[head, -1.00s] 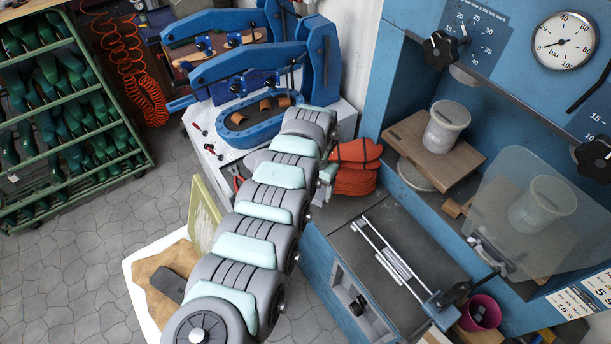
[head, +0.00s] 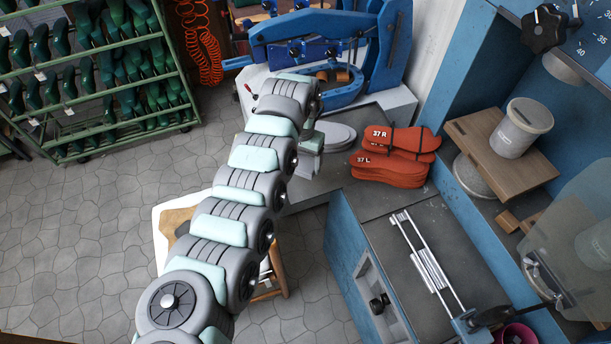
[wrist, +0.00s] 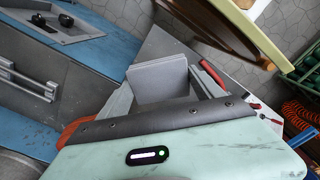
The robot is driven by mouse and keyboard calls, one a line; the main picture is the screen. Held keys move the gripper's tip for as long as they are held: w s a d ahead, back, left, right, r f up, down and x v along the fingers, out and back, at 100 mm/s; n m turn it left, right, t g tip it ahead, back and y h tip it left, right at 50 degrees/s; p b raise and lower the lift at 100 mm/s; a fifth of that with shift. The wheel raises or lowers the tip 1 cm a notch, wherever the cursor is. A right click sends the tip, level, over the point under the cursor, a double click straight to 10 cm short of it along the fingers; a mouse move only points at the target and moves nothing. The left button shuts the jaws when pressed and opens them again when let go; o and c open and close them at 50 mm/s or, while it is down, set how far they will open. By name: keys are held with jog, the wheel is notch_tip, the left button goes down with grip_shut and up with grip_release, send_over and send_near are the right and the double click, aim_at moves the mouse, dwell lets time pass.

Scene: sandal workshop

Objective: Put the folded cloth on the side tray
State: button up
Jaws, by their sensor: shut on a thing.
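In the wrist view my gripper (wrist: 160,88) is shut on a flat, squarish grey piece, which looks like the folded cloth (wrist: 160,80).
Orange soles (head: 390,172) are stacked right of my gripper, with grey oval soles (head: 332,136) nearer it. A blue press (head: 330,45) stands behind. A blue machine (head: 365,280) is at right, a green shoe rack (head: 100,80) at left. The floor (head: 75,250) at left is clear.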

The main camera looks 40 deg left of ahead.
aim_at(303, 185)
notch_tip(303, 185, down, 10)
jog(key=shift+r+b, duration=0.2)
jog(key=shift+b, duration=0.65)
jog(key=shift+f, duration=0.1)
jog(key=o, duration=1.9)
notch_tip(303, 185, up, 12)
jog(key=shift+r+p, duration=0.15)
jog(key=shift+p, duration=0.75)
